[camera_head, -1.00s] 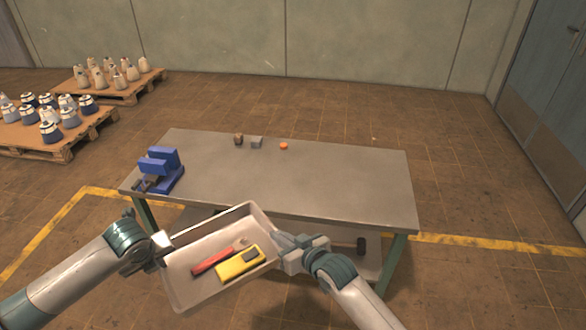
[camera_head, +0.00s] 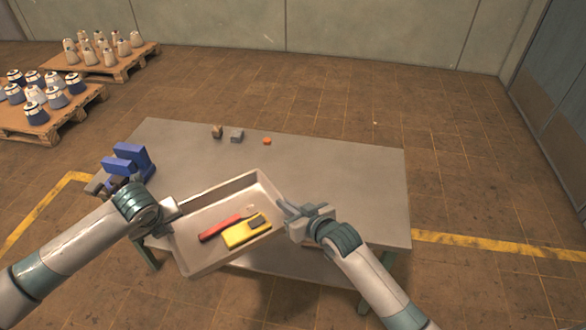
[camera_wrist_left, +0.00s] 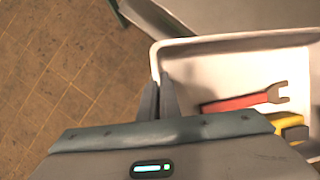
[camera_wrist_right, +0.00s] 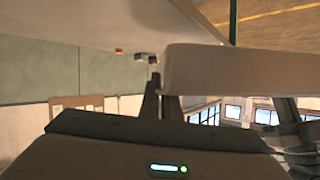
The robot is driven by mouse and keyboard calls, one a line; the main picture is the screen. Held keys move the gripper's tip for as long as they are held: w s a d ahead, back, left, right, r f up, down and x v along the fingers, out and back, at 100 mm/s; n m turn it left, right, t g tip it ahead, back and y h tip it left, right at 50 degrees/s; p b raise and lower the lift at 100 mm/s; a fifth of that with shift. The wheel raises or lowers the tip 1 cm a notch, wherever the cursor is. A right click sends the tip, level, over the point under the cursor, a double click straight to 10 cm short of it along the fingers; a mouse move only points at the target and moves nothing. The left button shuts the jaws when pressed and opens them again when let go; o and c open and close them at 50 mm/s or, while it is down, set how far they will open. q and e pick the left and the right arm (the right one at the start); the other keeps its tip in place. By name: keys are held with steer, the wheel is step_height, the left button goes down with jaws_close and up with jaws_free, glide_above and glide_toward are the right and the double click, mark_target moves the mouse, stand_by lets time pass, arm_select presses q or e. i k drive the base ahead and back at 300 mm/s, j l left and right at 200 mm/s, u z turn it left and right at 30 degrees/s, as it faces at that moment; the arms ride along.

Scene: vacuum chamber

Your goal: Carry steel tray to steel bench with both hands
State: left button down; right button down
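The steel tray (camera_head: 203,262) is a shallow light-grey tray, held tilted in the head view over the near edge of the steel bench (camera_head: 340,185). A red wrench (camera_head: 220,228) and a yellow tool (camera_head: 246,232) lie in it. My left gripper (camera_head: 172,212) is shut on the tray's left wall; the left wrist view shows its fingers (camera_wrist_left: 160,100) across that wall. My right gripper (camera_head: 287,212) is shut on the tray's right wall; the right wrist view shows its fingers (camera_wrist_right: 160,105) at the tray's side (camera_wrist_right: 195,72). The gap beneath the tray is hard to judge.
A blue vise (camera_head: 130,160) stands at the bench's left end. Small brown and grey blocks (camera_head: 237,136) and an orange piece (camera_head: 267,141) lie along the far edge. The bench's middle and right are clear. Pallets with cones (camera_head: 50,110) stand at the left.

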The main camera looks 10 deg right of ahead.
mark_target(286, 178)
steer(key=i+l, duration=0.4)
steer(key=l, duration=0.15)
steer(key=i+l, duration=0.4)
steer(key=l, duration=0.15)
